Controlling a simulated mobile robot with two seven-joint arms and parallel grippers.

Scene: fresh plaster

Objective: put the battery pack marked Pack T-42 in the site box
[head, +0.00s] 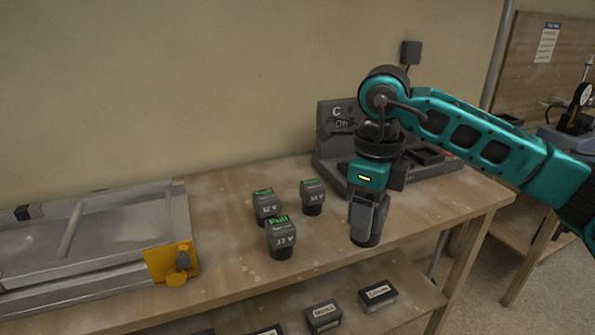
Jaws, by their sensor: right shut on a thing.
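My right gripper (369,198) points down over the right part of the wooden bench and is shut on a dark battery pack (366,236). The pack is upright, at or just above the bench top; I cannot tell whether it touches. Its label is hidden or unreadable. I cannot read a T-42 mark. A grey metal box-like thing with a yellow corner (97,232), possibly the site box, is at the left. My left gripper is out of view.
A dark charger-like station (337,135) marked "C On" stands at the back right, behind my gripper. Labelled dark boxes (323,316) sit on the shelf below. The bench (225,266) is clear between the packs and the grey metal thing. The wall is close behind.

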